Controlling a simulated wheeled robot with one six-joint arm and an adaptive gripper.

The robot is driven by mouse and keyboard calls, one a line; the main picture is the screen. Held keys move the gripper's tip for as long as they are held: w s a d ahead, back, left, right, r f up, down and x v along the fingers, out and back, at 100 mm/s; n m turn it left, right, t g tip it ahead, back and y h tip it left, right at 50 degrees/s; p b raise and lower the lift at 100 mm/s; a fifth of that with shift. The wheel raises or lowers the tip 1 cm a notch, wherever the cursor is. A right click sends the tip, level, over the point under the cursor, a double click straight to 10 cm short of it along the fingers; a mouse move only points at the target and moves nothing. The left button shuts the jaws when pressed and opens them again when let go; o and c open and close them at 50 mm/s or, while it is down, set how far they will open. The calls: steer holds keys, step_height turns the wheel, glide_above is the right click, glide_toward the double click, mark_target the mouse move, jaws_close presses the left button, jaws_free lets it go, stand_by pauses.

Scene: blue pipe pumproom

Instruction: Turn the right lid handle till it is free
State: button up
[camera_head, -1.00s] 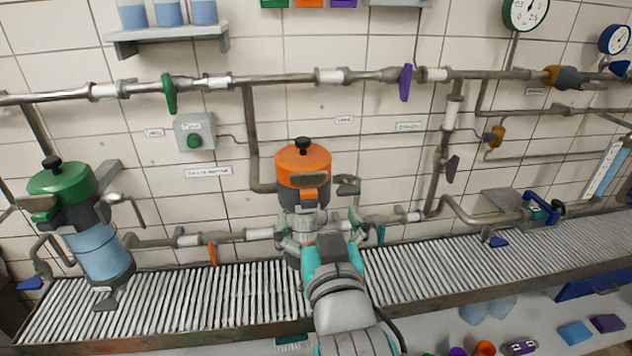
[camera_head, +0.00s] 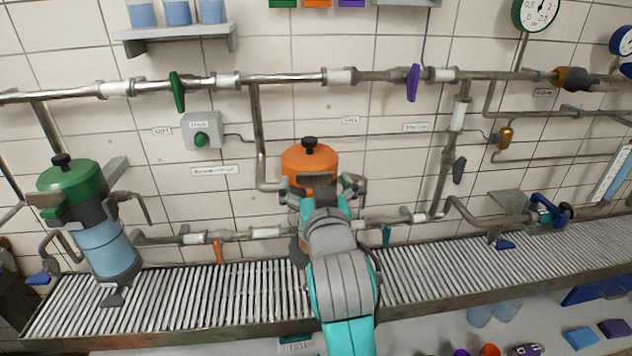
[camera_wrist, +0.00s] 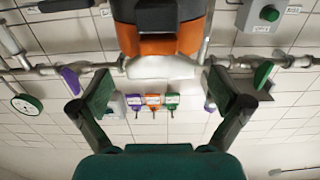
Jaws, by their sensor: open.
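The right vessel's orange lid (camera_head: 308,160) has a black knob on top. My gripper (camera_wrist: 164,95) is open, one finger on each side, with nothing held. In the head view it is in front of the orange vessel, its fingertips mostly hidden. Contact with the handle cannot be told.
A green-lidded vessel (camera_head: 88,215) stands at the left on the roller conveyor (camera_head: 200,300). Pipes with a green valve handle (camera_head: 177,92) and a purple one (camera_head: 412,83) run along the tiled wall. A grey box with a green button (camera_head: 201,140) is left of the orange lid.

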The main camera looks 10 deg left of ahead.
steer(key=c, duration=1.2)
steer(key=shift+o, duration=0.2)
steer(key=shift+d+n+y, duration=0.1)
steer(key=shift+n+y, duration=0.2)
steer(key=shift+y, duration=0.1)
steer(key=shift+w+d+n+g+y, duration=0.1)
steer(key=shift+d+n+g+y, duration=0.1)
steer(key=shift+n+g+y, duration=1)
steer(key=shift+w+d+n+g+y, duration=0.1)
steer(key=shift+n+g+y, duration=0.55)
steer(key=shift+y, duration=0.5)
steer(key=shift+w+d+n+g+y, duration=0.1)
steer(key=shift+n+g+y, duration=0.35)
steer(key=shift+n+y, duration=0.5)
steer(key=shift+g+y, duration=0.3)
steer(key=shift+y, duration=0.1)
steer(key=o, duration=1.2)
steer(key=shift+c, duration=0.2)
steer(key=shift+s, duration=0.1)
